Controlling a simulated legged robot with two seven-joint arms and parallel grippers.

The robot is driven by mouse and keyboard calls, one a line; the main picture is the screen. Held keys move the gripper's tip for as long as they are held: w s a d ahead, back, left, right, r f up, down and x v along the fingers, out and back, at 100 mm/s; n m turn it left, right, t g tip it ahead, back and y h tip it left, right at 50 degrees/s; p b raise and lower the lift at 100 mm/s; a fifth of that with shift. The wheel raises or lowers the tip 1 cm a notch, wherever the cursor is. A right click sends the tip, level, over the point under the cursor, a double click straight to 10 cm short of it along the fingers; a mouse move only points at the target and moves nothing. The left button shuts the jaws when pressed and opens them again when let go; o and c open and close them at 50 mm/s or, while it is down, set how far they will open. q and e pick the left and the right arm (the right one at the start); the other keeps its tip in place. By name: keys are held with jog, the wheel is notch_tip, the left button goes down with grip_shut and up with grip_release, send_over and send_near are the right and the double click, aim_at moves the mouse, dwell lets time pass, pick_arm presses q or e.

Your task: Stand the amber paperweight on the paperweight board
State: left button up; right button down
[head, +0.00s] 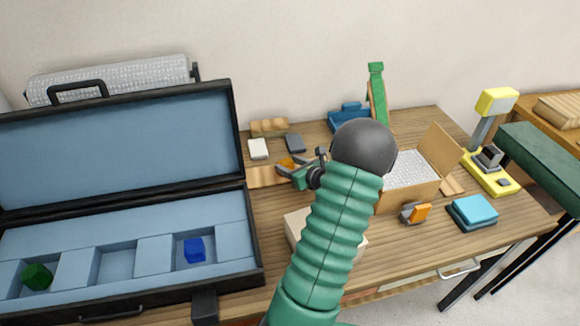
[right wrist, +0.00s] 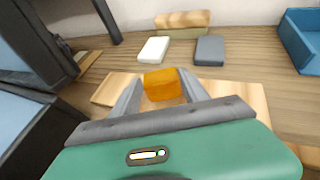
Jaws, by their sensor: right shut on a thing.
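The amber paperweight (right wrist: 163,84) is a small orange block, held between the two grey fingers of my right gripper (right wrist: 162,90) in the right wrist view. In the head view my right gripper (head: 298,168) is partly hidden by my green arm, and the amber paperweight (head: 288,163) shows at its tip. A flat light wooden board (head: 264,176), probably the paperweight board, lies under and around the gripper. It also shows in the right wrist view (right wrist: 112,88). I cannot tell whether the paperweight touches the board. My left gripper is not in view.
A white block (head: 258,149) and a grey block (head: 295,142) lie behind the board. An open black case (head: 252,240) with green and blue pieces stands left. A cardboard box (head: 405,197), an orange-and-grey object (head: 420,213) and blue pads (head: 473,211) are at right.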

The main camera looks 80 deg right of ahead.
jog(key=c, duration=0.6)
grip_release()
jog(key=v, duration=0.7)
jog(key=shift+s+a+r, duration=0.15)
jog(key=shift+s+a, duration=0.1)
jog(key=shift+d, duration=0.15)
jog(key=shift+p, duration=0.3)
